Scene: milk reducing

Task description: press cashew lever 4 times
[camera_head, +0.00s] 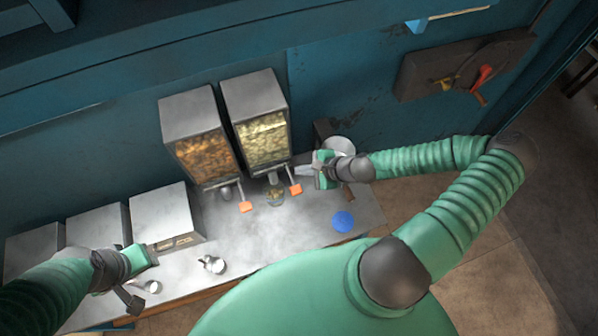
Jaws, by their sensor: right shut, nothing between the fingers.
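Two clear-fronted dispensers stand against the wall: the left one (206,158) holds orange-brown pieces, the right one (262,138) pale cashew-like pieces. Each has an orange lever at its base, the left lever (246,207) and the right lever (295,189). A small container with pale contents (275,196) stands under the right dispenser's spout. My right gripper (302,171) is shut and empty, just above and right of the right lever; contact cannot be made out. My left gripper (152,253) is low at the left near a metal box; its fingers are unclear.
Metal boxes (165,213) line the counter's left side. Small metal jugs (212,264) stand near its front edge. A blue ball (343,221) lies at the right, and a white round container (338,147) stands behind my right gripper. The middle counter (245,240) is clear.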

